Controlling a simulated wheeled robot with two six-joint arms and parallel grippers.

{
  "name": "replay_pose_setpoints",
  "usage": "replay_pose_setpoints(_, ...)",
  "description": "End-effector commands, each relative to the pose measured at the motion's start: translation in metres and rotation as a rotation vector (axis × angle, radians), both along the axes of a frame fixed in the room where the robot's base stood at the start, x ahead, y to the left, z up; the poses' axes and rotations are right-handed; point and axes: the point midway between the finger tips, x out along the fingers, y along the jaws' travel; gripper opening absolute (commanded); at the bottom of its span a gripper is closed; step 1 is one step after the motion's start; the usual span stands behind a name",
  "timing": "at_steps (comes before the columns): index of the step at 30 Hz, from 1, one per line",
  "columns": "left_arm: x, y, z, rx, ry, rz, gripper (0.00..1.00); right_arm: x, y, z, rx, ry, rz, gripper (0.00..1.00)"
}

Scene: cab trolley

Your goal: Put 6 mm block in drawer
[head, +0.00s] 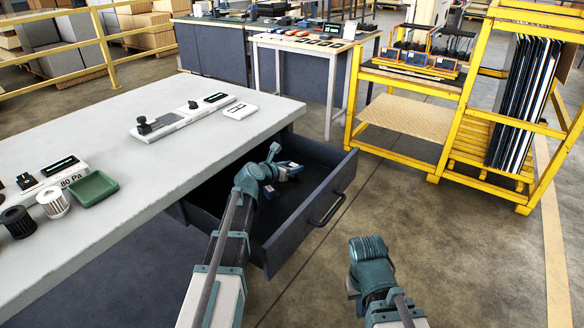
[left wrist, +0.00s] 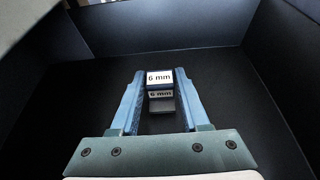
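The dark drawer (head: 315,226) under the grey bench is pulled open. My left gripper (head: 288,170) reaches down inside it, near the bench side. In the left wrist view, the 6 mm block (left wrist: 159,78), with white "6 mm" labels on two faces, sits between the fingertips of the left gripper (left wrist: 160,88). Both blue fingers appear to touch its sides. The drawer's dark walls and floor surround it; I cannot tell whether the block touches the floor. My right arm's wrist (head: 370,262) hangs over the floor right of the drawer; its fingers are hidden.
The bench top (head: 110,120) carries a white fixture (head: 180,120), a flat white pad (head: 241,111), a green tray (head: 93,188) and two cylindrical parts at the left. A yellow rack (head: 500,100) stands at the back right. The floor right of the drawer is clear.

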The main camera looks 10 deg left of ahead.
Motion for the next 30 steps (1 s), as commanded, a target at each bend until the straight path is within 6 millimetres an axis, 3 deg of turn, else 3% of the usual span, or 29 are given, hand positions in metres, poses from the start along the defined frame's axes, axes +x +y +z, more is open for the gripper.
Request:
replay_pose_setpoints(1,0.000,0.000,0.000,0.000,0.000,0.000,0.56,0.000,0.000,0.000,0.000,0.000,0.000,0.00)
replay_pose_setpoints(4,0.000,0.000,0.000,0.000,0.000,0.000,0.72,0.000,0.000,0.000,0.000,0.000,0.000,0.00)
replay_pose_setpoints(13,0.000,0.000,0.002,0.000,0.000,0.000,0.72,0.000,0.000,0.002,0.000,0.000,0.000,0.00)
replay_pose_setpoints(18,0.000,0.000,0.018,0.000,0.000,0.000,0.72,0.000,0.000,0.018,0.001,0.000,0.000,0.00)
replay_pose_setpoints(30,-0.078,0.026,0.049,-0.001,0.000,0.001,0.72,0.000,0.000,0.049,0.001,0.000,0.000,0.00)
